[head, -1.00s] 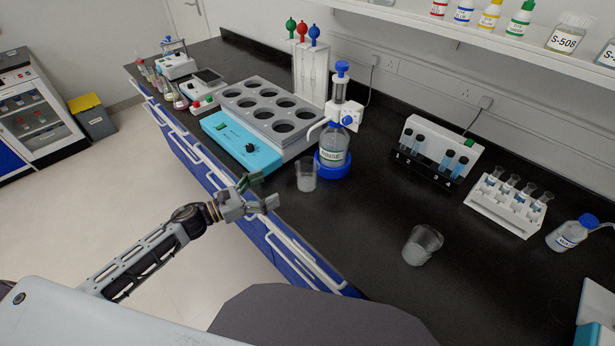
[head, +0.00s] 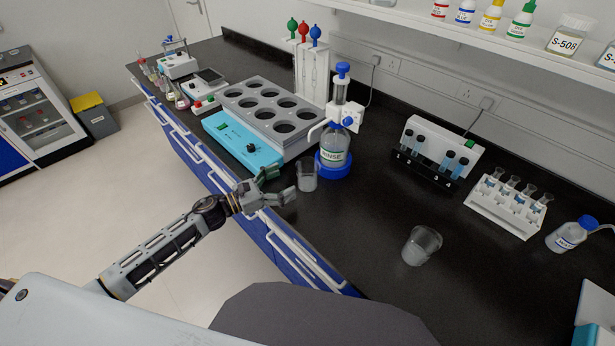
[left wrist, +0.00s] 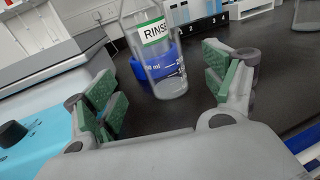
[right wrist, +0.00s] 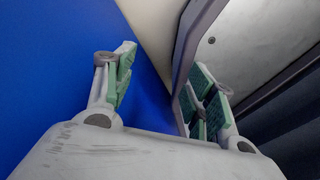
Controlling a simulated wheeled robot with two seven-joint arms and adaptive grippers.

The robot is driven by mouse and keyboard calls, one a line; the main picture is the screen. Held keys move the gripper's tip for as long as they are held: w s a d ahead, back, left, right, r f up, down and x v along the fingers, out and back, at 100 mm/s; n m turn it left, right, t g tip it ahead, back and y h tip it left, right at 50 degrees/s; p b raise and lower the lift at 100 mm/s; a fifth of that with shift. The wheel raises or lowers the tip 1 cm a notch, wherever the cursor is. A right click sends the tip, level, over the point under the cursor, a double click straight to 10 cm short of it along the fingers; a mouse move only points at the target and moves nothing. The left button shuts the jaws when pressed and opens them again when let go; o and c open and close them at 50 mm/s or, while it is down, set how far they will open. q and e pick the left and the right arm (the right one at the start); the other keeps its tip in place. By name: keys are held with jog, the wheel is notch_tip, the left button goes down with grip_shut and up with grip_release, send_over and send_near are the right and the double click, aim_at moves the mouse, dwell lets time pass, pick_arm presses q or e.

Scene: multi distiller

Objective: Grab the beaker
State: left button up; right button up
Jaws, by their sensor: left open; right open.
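A clear beaker (head: 307,178) stands upright on the black bench, in front of the rinse bottle (head: 334,150) with its blue base. In the left wrist view the beaker (left wrist: 168,78) lies ahead between the open fingers, with the rinse label showing behind it. My left gripper (head: 277,187) is open and empty, just left of and in front of this beaker, with no clear contact. A second beaker (head: 421,245) stands farther right on the bench. My right gripper (right wrist: 160,85) is open and empty in its wrist view, close to a blue surface; the head view does not show it.
A multi-hole bath with a blue control panel (head: 240,146) stands left of the beaker. A tube rack (head: 437,155) and a white flask rack (head: 507,205) stand to the right. Blue drawers with white handles line the bench's front edge. The bench around the second beaker is clear.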

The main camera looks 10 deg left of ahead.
aim_at(298, 175)
pick_arm(q)
jog(key=shift+w+d, duration=1)
jog(key=shift+d, duration=0.05)
jog(key=shift+w+d, duration=0.2)
jog(key=shift+d, duration=0.05)
pick_arm(e)
jog(key=shift+s+a+r, duration=0.25)
jog(key=shift+s+a, duration=0.1)
jog(key=shift+a, duration=0.25)
pick_arm(q)
jog(key=shift+w+d+p, duration=0.1)
jog(key=shift+p, duration=0.2)
